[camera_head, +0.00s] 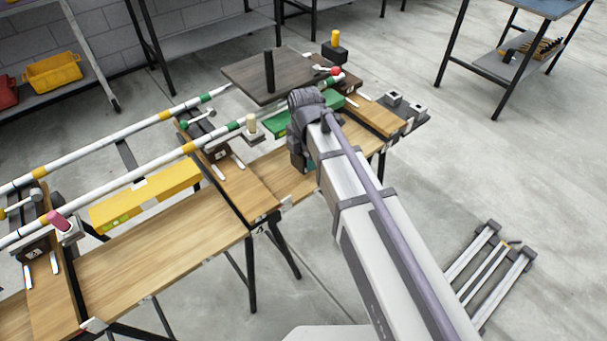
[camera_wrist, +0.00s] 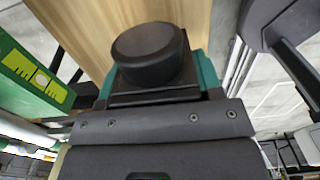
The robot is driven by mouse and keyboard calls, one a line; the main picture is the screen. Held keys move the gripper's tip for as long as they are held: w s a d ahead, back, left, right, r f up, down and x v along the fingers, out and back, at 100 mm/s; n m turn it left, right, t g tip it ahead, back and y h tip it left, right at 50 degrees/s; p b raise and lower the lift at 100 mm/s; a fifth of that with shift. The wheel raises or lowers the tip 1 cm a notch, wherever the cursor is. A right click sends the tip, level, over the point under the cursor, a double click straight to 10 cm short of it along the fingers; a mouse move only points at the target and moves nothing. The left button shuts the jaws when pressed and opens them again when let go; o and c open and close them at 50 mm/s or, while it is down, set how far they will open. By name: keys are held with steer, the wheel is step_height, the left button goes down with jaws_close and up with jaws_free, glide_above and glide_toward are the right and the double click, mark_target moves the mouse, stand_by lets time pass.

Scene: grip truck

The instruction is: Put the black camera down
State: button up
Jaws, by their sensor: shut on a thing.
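The black camera (camera_wrist: 148,55) shows in the wrist view as a dark block with a round black front. It sits between the teal-edged fingers of my gripper (camera_wrist: 158,88), which is shut on it. Pale wood lies beyond it in that view. In the head view my gripper (camera_head: 302,155) is over the far part of the wooden bench top (camera_head: 160,255), beside the green level-like bar. The camera is mostly hidden there by my wrist and arm. I cannot tell whether it touches the wood.
Long banded pipes (camera_head: 110,183) run along the bench. A dark board (camera_head: 245,75) with a black post (camera_head: 269,70) stands beyond my gripper. A green bar (camera_head: 280,125) and a yellow bar (camera_head: 145,195) lie nearby. The near bench top has bare room.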

step_height(320, 180, down, 4)
steer(key=b, duration=0.4)
steer(key=shift+r, duration=0.35)
steer(key=shift+f, duration=0.2)
steer(key=o, duration=1)
steer(key=shift+c, duration=0.2)
steer(key=shift+r, duration=0.1)
step_height(320, 180, up, 12)
steer(key=p, duration=1.2)
steer(key=shift+r+p, duration=0.25)
steer(key=shift+p, duration=0.15)
steer(key=shift+f, duration=0.15)
